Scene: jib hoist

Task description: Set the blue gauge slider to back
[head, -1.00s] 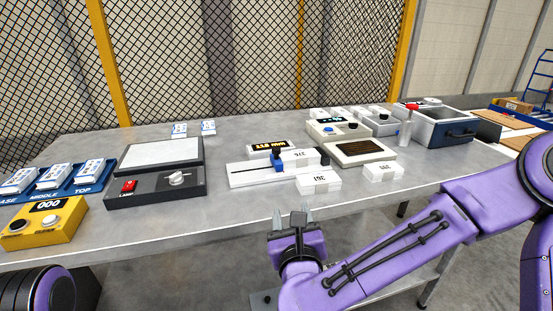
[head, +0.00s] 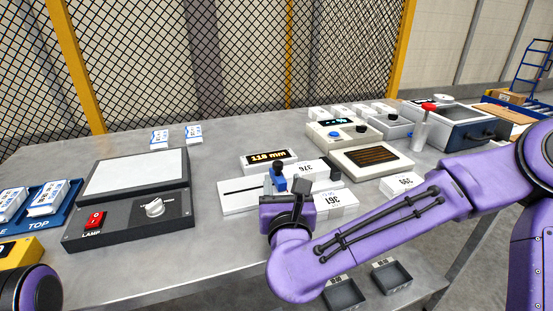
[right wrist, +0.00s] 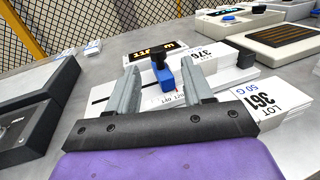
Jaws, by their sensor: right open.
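The blue gauge slider (head: 280,183) has a dark cap and sits on a white gauge base (head: 232,203) with a dark slot. In the right wrist view the slider (right wrist: 166,79) stands between the two grey fingers of my right gripper (right wrist: 160,70). The fingers are open, one on each side, with gaps visible. In the head view my right gripper (head: 287,190) is in front of the slider and hides part of the base. The slot's far end is hidden. My left gripper is out of view.
A dark display (head: 268,158) stands behind the gauge. White boxes marked 376 (head: 303,171) and 361 (head: 336,205) are close on the right. The lamp switch panel (head: 130,218) lies left, with bare table between it and the gauge.

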